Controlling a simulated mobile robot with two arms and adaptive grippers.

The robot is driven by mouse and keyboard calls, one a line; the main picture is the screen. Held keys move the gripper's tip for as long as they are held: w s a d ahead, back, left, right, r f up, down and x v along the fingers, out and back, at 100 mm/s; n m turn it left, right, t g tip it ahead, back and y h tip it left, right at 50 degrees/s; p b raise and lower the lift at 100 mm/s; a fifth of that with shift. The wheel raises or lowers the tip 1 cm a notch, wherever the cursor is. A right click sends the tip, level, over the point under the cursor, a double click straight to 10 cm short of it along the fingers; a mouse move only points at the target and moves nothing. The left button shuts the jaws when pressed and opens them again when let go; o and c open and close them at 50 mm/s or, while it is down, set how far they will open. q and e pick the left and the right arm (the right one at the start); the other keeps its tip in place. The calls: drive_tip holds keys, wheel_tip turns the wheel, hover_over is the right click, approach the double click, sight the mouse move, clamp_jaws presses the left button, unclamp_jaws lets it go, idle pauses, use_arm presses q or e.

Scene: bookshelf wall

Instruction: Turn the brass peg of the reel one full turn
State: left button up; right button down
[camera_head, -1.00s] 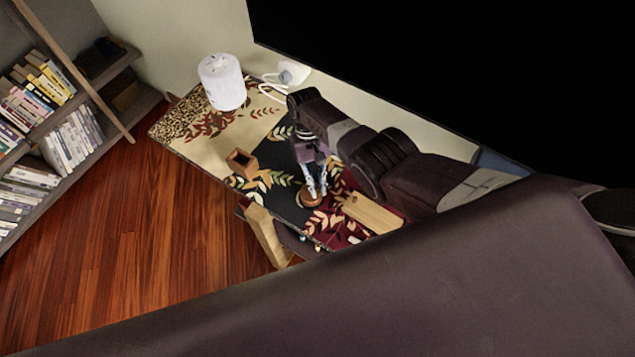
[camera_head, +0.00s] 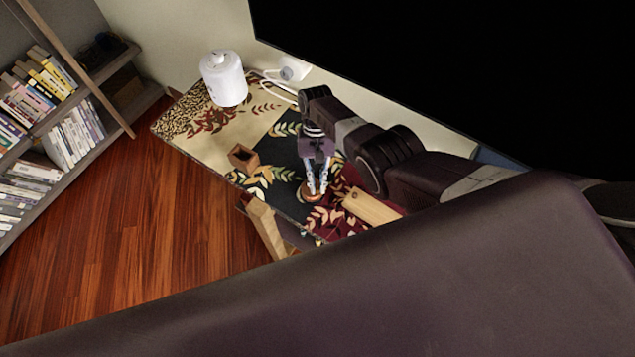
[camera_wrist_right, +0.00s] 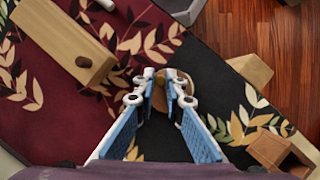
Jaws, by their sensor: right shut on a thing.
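The reel (camera_head: 312,199) is a small round wooden piece lying on the patterned table top; it also shows in the right wrist view (camera_wrist_right: 181,80) between and beyond my fingertips. My right gripper (camera_head: 315,189) points down at the reel from above. In the right wrist view its fingers (camera_wrist_right: 162,92) are drawn close together over the reel's near side, shut on the brass peg. The peg itself is mostly hidden by the fingertips, so its angle cannot be told. My left gripper is not in view.
A small open wooden box (camera_head: 243,158) stands to the left. A white cylindrical object (camera_head: 223,80) with a cable stands at the back. Bookshelves (camera_head: 45,110) stand beyond bare floor.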

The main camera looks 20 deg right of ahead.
drive_tip(key=c, duration=2)
unclamp_jaws()
drive_tip(key=shift+r, duration=0.1)
drive_tip(key=v, duration=1.1)
drive_tip(key=shift+w+d+r, duration=0.1)
drive_tip(key=shift+w+r, duration=0.15)
drive_tip(key=shift+r, duration=0.1)
